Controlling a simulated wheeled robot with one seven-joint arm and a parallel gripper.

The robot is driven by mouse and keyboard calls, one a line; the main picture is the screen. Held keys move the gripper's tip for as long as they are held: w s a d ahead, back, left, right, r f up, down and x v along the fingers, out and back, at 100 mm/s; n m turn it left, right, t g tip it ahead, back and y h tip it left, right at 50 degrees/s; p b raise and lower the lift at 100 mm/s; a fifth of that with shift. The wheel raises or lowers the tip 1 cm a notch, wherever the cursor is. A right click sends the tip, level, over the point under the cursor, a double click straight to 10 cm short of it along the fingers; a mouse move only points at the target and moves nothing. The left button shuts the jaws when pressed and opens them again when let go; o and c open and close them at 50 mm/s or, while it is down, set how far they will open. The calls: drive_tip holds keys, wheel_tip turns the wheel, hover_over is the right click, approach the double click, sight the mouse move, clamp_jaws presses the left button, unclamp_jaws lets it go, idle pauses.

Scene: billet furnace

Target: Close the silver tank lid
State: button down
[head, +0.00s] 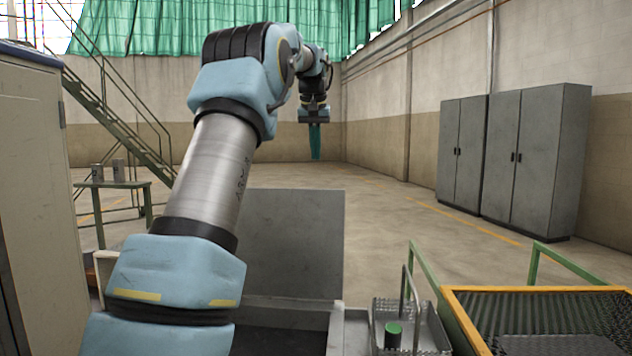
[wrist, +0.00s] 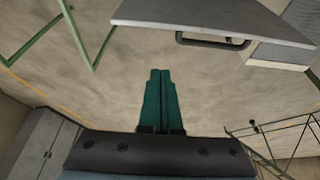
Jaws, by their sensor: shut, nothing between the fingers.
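The silver tank lid (head: 295,240) is a flat grey panel standing raised and upright in the head view, behind my arm. My arm hides its left part. In the wrist view the lid (wrist: 205,14) lies along the top of the picture, with a dark bar handle (wrist: 213,41) at its edge. My gripper (head: 315,158) hangs fingers down and shows above the lid's top edge in the head view. Its green fingers (wrist: 160,72) are shut together with nothing between them. In the wrist view they point towards the lid, with a gap of floor between.
A yellow-framed mesh bin (head: 540,290) and a small grey tray (head: 430,335) with a green cylinder (head: 393,335) stand at front right. Grey cabinets (head: 535,155) stand at the right wall. A green table (head: 118,186) and stairs are at left. Open floor lies beyond the lid.

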drive_tip(key=a+p+x, duration=0.1)
drive_tip(key=p+x, duration=0.1)
drive_tip(key=x, duration=0.8)
drive_tip(key=s, duration=0.3)
drive_tip(key=shift+s+d+r+p, duration=0.2)
drive_tip(key=shift+s+r+p, duration=0.05)
drive_tip(key=shift+s+p, duration=0.1)
drive_tip(key=shift+s+f, duration=0.1)
drive_tip(key=shift+s, duration=0.05)
